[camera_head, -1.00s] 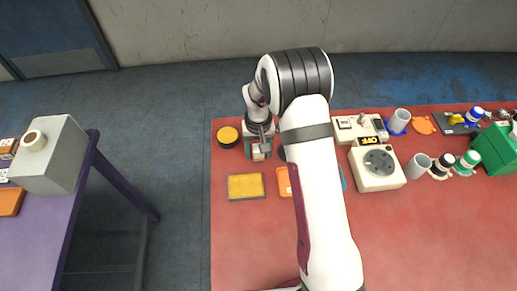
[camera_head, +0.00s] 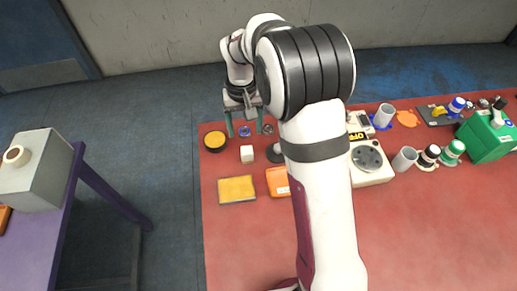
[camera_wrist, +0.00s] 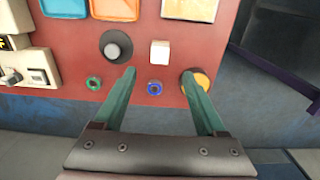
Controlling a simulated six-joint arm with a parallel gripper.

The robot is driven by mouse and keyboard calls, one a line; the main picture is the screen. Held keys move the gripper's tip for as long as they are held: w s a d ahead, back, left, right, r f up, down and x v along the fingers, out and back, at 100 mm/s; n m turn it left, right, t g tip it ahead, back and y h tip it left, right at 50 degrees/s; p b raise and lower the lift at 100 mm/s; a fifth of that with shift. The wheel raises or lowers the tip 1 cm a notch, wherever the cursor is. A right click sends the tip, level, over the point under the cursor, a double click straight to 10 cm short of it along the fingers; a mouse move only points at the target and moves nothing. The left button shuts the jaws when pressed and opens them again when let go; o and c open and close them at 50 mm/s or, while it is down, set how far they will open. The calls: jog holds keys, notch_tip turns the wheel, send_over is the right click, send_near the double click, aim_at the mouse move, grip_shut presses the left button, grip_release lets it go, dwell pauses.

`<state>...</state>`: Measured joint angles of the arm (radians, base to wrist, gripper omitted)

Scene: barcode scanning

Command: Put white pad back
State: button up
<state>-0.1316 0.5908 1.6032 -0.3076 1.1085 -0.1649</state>
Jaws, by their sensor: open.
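The white pad (camera_head: 247,153) is a small white block on the red table, between the yellow-topped black disc and a dark round knob. In the wrist view the white pad (camera_wrist: 159,52) lies just beyond the fingertips, midway between their lines. My gripper (camera_head: 245,133) is open and empty, over the table's far edge. It also shows in the wrist view (camera_wrist: 159,72), its two green fingers spread wide and apart from the pad. A blue ring (camera_wrist: 154,88) lies on the table between the fingers in that view.
The black disc with a yellow top (camera_head: 215,141) is left of the pad, the dark knob (camera_wrist: 116,46) on its other side. A yellow tray (camera_head: 237,189) and an orange tray (camera_head: 278,181) lie nearer. A green ring (camera_wrist: 94,83) is near the edge. Front table area is clear.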

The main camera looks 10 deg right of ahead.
jog(key=s+d+r+m, duration=0.2)
jog(key=s+r, duration=0.6)
jog(key=s, duration=0.3)
jog(key=s+r+m+y, duration=0.1)
jog(key=s+m, duration=0.2)
jog(key=s, duration=1.6)
jog(key=shift+s+m+y, duration=0.3)
jog(key=shift+y, duration=0.1)
